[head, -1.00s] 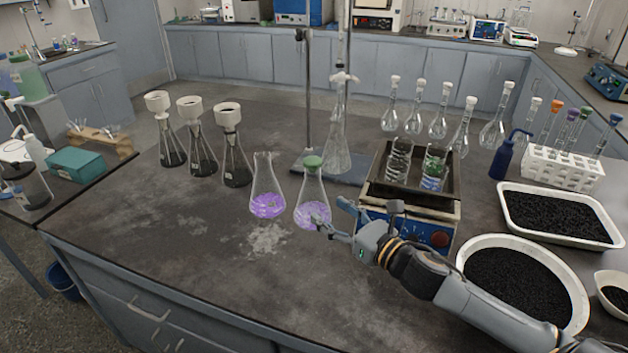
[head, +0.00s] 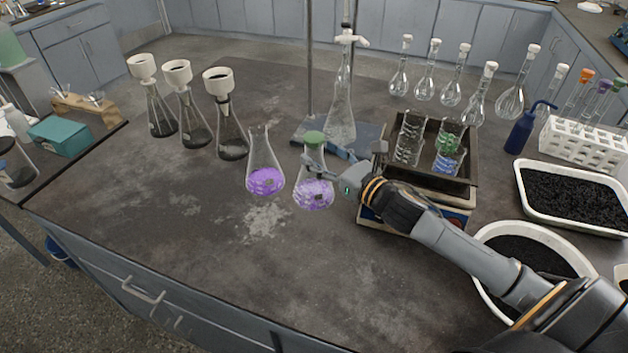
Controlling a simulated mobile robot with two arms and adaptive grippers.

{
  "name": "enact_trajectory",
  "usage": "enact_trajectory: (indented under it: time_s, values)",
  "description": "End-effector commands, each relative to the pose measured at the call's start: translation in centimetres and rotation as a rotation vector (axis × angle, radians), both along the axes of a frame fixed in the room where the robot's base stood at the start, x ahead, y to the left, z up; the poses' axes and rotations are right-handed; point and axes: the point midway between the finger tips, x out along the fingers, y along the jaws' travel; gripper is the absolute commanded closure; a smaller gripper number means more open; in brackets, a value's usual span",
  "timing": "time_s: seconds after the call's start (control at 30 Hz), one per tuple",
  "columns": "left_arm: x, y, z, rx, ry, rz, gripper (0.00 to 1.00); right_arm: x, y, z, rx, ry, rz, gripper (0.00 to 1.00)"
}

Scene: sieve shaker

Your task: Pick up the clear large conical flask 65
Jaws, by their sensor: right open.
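A clear conical flask with a green stopper (head: 314,195) stands upright on the dark bench with purple liquid in its base. A similar open-topped clear conical flask (head: 265,178), also with purple liquid, stands just left of it. I cannot read a number on either flask. My right gripper (head: 317,158) comes in from the right with its fingers open at the neck and upper body of the green-stoppered flask, partly covering it. I cannot tell whether the fingers touch the glass. My left gripper is not in view.
Several conical flasks with white funnels (head: 230,140) stand to the left. A shaker box (head: 378,190) holding beakers stands close right of my gripper, with a stand and tall glassware (head: 341,110) behind. Black-filled trays (head: 520,185) crowd the right. The front bench is clear.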

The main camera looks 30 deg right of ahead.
Motion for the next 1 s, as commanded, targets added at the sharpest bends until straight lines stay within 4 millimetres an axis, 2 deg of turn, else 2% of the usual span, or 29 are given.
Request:
enact_trajectory:
  time_s: [0.1,0.2,0.5,0.8,1.0]
  values:
    - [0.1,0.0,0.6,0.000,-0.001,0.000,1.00,1.9,0.3,0.1,0.003,-0.002,-0.001,0.38]
    - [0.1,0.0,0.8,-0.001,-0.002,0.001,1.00,2.8,0.5,0.0,0.000,-0.002,-0.001,0.38]
    - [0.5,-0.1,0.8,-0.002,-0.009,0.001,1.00,3.1,0.7,-0.2,-0.001,0.000,0.001,0.38]
    - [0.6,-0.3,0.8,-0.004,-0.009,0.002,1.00,3.1,0.7,-0.2,-0.001,0.000,0.001,0.99]
    - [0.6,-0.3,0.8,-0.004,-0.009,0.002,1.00,3.1,0.7,0.0,-0.001,-0.004,0.001,1.00]
